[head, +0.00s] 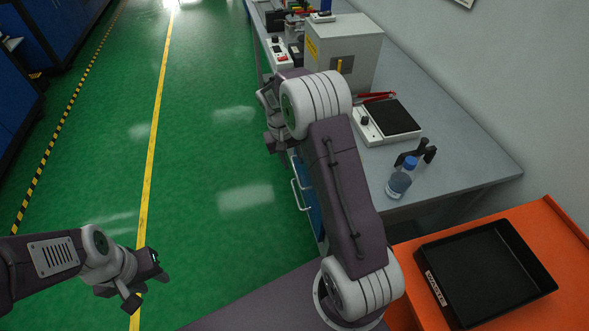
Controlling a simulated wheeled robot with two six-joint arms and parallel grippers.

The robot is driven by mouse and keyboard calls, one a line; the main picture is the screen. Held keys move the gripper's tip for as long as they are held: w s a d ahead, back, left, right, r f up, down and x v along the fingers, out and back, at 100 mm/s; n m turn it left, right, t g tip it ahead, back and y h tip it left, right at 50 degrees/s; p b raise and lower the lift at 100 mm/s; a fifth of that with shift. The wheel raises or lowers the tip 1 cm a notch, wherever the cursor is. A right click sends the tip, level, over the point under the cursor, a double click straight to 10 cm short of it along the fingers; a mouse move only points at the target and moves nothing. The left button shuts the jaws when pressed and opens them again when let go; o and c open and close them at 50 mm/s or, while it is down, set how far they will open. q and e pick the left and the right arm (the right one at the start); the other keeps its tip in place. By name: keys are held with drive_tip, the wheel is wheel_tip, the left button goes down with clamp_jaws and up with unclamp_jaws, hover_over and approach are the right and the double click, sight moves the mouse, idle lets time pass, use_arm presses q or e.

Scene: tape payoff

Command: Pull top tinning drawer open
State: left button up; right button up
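A blue drawer unit (313,208) stands under the grey workbench, with pale bar handles (299,196) on its aisle side. My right arm hides much of its upper part, and I cannot tell which drawer is the tinning one. The visible fronts look closed. My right gripper (272,122) is beside the bench's aisle edge, above and beyond the visible handles; its fingers are partly hidden by my wrist and too small to read. My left gripper (147,281) hangs over the green floor at lower left, well away from the drawers; its finger gap is unclear.
On the bench (455,150) are a grey box (343,52), a black-topped plate device (390,120), a dark stand (425,151) and a blue-capped bottle (401,178). A black tray (480,276) lies on an orange surface (563,229) at right. The floor aisle is clear.

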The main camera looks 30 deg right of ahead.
sight(296, 171)
drive_tip(key=f, duration=0.2)
drive_tip(key=d+f, duration=0.1)
drive_tip(key=f, duration=0.1)
drive_tip(key=shift+f, duration=0.25)
clamp_jaws()
idle(1.1)
